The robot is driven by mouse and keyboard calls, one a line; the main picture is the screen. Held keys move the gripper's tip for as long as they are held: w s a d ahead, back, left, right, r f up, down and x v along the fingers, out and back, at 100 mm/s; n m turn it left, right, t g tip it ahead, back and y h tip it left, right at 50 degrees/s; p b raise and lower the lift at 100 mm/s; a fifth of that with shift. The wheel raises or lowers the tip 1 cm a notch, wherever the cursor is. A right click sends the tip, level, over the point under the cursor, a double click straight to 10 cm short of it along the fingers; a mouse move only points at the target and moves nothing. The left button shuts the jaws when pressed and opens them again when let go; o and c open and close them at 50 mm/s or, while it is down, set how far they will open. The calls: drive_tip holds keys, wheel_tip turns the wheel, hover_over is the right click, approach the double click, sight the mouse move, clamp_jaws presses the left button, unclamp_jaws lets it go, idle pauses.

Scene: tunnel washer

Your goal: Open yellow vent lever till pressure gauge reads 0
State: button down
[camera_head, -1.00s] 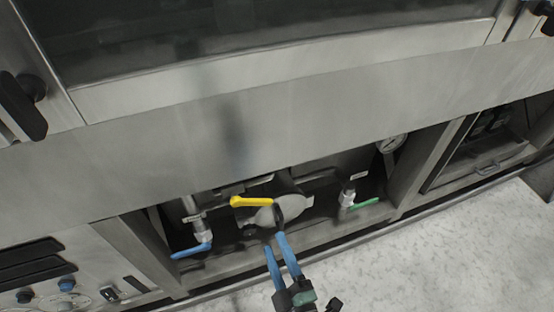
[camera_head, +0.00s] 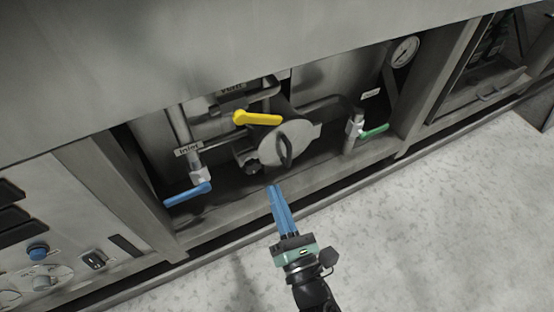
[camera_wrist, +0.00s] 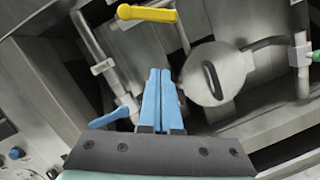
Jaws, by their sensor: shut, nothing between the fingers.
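The yellow vent lever (camera_head: 257,118) sits on piping in the open lower bay of the washer, its handle pointing right. In the wrist view the yellow lever (camera_wrist: 147,13) shows at the top, beyond the fingertips. The round white pressure gauge (camera_head: 404,51) is at the upper right of the bay; its reading is too small to tell. My gripper (camera_head: 272,188) is shut and empty, in front of the bay, below the lever and apart from it. In the wrist view its blue fingers (camera_wrist: 160,72) lie side by side.
A blue-handled inlet valve (camera_head: 188,194) is at the left of the bay, and a green-handled valve (camera_head: 374,131) at the right. A round cover with a dark handle (camera_head: 286,143) stands between them. A control panel (camera_head: 60,255) is at lower left. The speckled floor (camera_head: 420,220) is clear.

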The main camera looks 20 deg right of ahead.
sight(260, 119)
drive_tip(key=w+d+r, duration=0.3)
drive_tip(key=w+r, duration=0.2)
drive_tip(key=w, duration=0.4)
drive_tip(key=shift+w+r, duration=0.35)
drive_tip(key=shift+w, duration=0.05)
drive_tip(key=shift+d+r+n+y, duration=0.4)
drive_tip(key=shift+n, duration=0.7)
drive_tip(key=shift+d+r+n+y+b, duration=0.3)
drive_tip(key=shift+r+n, duration=0.1)
drive_tip(key=shift+n, duration=0.55)
drive_tip(key=shift+d+r+n+y+b, duration=0.3)
drive_tip(key=shift+r+n, duration=0.1)
drive_tip(key=shift+n, duration=0.5)
drive_tip(key=shift+d+r+n+y+b, duration=0.2)
drive_tip(key=shift+d+r+n+y, duration=0.15)
drive_tip(key=shift+n, duration=0.6)
drive_tip(key=shift+a+r, duration=0.1)
